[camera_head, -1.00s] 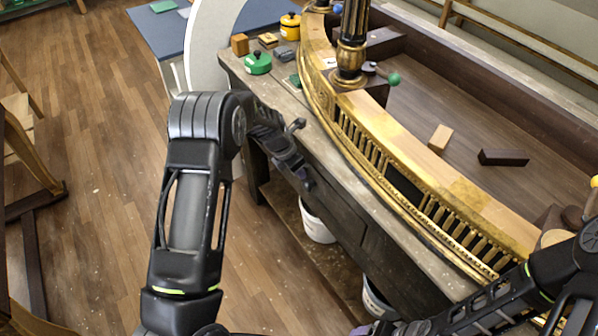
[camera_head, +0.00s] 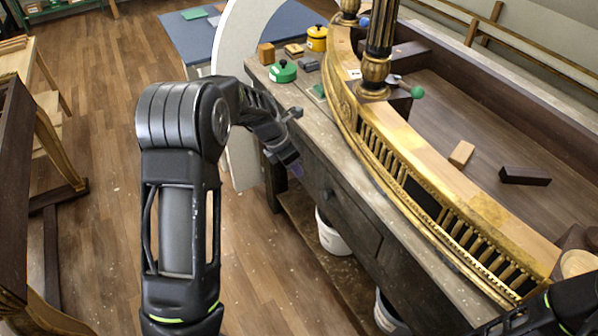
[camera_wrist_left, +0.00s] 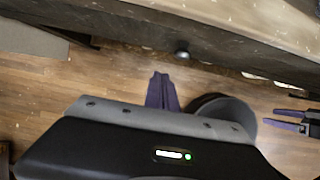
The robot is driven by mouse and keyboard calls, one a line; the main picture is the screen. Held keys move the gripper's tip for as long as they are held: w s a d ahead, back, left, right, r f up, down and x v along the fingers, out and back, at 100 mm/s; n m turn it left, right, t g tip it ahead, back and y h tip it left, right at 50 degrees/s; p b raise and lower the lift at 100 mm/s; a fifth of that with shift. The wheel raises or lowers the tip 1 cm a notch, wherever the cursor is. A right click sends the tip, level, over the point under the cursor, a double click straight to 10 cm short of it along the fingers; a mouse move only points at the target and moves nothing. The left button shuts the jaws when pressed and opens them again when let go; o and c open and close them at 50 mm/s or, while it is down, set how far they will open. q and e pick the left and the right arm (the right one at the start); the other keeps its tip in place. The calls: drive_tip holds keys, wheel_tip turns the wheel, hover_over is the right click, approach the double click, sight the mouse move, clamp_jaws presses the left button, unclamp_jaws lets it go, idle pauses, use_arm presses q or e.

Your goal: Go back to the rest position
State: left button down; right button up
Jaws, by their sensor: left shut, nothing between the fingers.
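My left arm comes up from the bottom left of the head view and bends over at the elbow. My left gripper (camera_head: 290,161) hangs beside the front edge of the workbench (camera_head: 416,262), over the floor. In the left wrist view its purple fingers (camera_wrist_left: 162,92) are together with nothing between them. My right arm shows only in part at the lower right of the head view, with its gripper out of that view. At the right of the left wrist view, the purple fingers of my right gripper (camera_wrist_left: 288,119) show a gap between them, empty.
A gilt console rail (camera_head: 425,165) with a dark column (camera_head: 380,45) lies along the bench. A green tin (camera_head: 283,73), a yellow tin (camera_head: 317,39) and wood blocks stand at its far left end. White buckets (camera_head: 332,234) sit below.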

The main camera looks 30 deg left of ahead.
idle(0.5)
use_arm(q)
drive_tip(key=s+d+f+m+y, duration=0.1)
drive_tip(key=s+d+f+m, duration=0.4)
drive_tip(key=f+m, duration=0.4)
drive_tip(key=s+d+f+m, duration=0.4)
drive_tip(key=f+m, duration=0.2)
drive_tip(key=m, duration=0.5)
drive_tip(key=s+d+f+m+g+h, duration=0.1)
drive_tip(key=s+d+f+m, duration=0.2)
drive_tip(key=s+d, duration=0.4)
drive_tip(key=s+d+f+m+g+h, duration=0.1)
drive_tip(key=s+d, duration=0.7)
drive_tip(key=s, duration=0.8)
wheel_tip(320, 180, down, 2)
drive_tip(key=m+g, duration=0.1)
drive_tip(key=m, duration=0.2)
drive_tip(key=shift+f+h, duration=0.2)
drive_tip(key=shift+h, duration=0.1)
